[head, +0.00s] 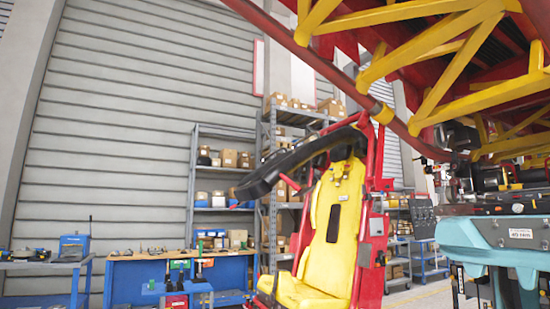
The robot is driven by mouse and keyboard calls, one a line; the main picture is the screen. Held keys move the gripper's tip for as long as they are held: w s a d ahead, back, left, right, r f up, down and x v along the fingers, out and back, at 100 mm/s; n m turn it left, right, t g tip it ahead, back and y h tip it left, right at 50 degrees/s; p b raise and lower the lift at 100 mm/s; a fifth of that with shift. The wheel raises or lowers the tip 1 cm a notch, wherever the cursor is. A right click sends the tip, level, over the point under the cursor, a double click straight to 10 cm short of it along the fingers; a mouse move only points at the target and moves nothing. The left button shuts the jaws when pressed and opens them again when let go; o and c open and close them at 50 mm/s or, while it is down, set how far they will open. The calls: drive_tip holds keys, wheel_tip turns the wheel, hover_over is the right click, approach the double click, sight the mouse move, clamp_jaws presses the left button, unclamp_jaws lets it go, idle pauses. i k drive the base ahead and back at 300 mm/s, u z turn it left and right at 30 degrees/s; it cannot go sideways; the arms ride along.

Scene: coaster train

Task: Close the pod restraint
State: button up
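The pod (331,235) is a yellow moulded seat in a red frame, right of the middle in the head view. Its restraint (300,158) is a thick black padded bar, which is raised. The bar runs from the top of the seat down and out to the left, ending in front of the shelves. Its free end is well away from the seat, so the seat front is open. A red handle (290,183) shows under the bar. The seat is empty. My gripper is not in view.
Red and yellow track beams (428,42) hang overhead at the right. A teal machine body (490,240) stands at the lower right. Blue workbenches (130,283) with tools stand at the left. Grey shelves (192,185) with boxes stand behind the pod.

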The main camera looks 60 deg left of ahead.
sight(258, 184)
drive_tip(key=u, duration=1.4)
drive_tip(key=i, duration=0.8)
drive_tip(key=u, duration=0.9)
drive_tip(key=i, duration=1.85)
drive_tip(key=z, duration=0.3)
